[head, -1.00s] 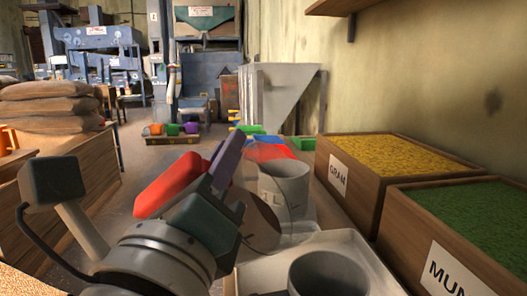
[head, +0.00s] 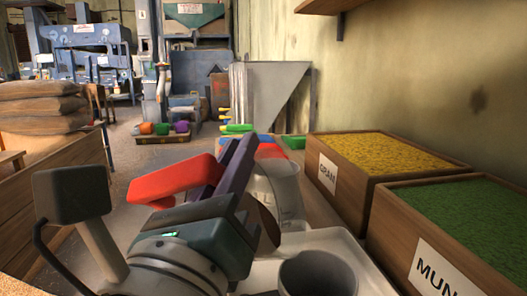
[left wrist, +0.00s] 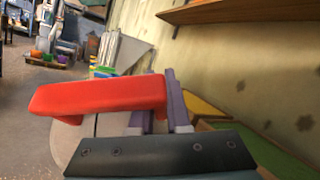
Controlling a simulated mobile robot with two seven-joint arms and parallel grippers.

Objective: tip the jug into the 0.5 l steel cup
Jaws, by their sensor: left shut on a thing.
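My left gripper (head: 232,165), with purple fingers, is shut on the jug's red handle (head: 175,180). The red handle also shows large in the left wrist view (left wrist: 95,97). The jug's body is mostly hidden behind the gripper in the head view; a pale rounded part (left wrist: 85,145) shows below the handle in the left wrist view. A grey steel cup (head: 318,275) stands on the light tray at the bottom, right of the gripper. A larger grey vessel with markings (head: 280,190) stands behind it. I cannot read which is 0.5 l. My right gripper is not in view.
The light tray (head: 335,240) lies under the near cup. Wooden boxes of yellow grain (head: 385,152) and green grain (head: 465,215) line the right side by the wall. Sacks (head: 40,105) are stacked at left. A shelf (left wrist: 240,10) juts from the wall.

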